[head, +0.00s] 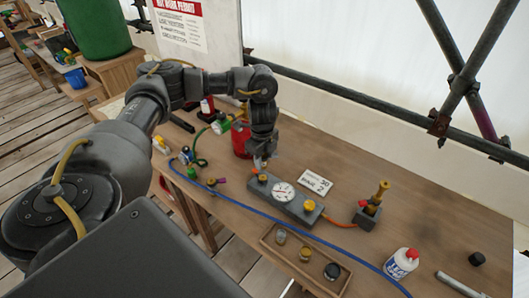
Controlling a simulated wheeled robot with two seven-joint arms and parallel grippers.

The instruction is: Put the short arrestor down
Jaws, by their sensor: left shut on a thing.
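My left gripper (260,160) points down over the left end of a grey block with a round dial gauge (284,191). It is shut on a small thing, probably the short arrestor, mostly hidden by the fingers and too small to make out. An orange-topped fitting (263,177) shows right below the fingertips; I cannot tell if the held thing touches it. A yellow fitting (309,205) stands at the block's right end. My right gripper is out of view.
An orange hose runs from the block to a grey stand with a brass piece (378,194). A wooden tray (265,240) with small round parts lies in front. A blue hose (330,249) crosses the table (420,215).

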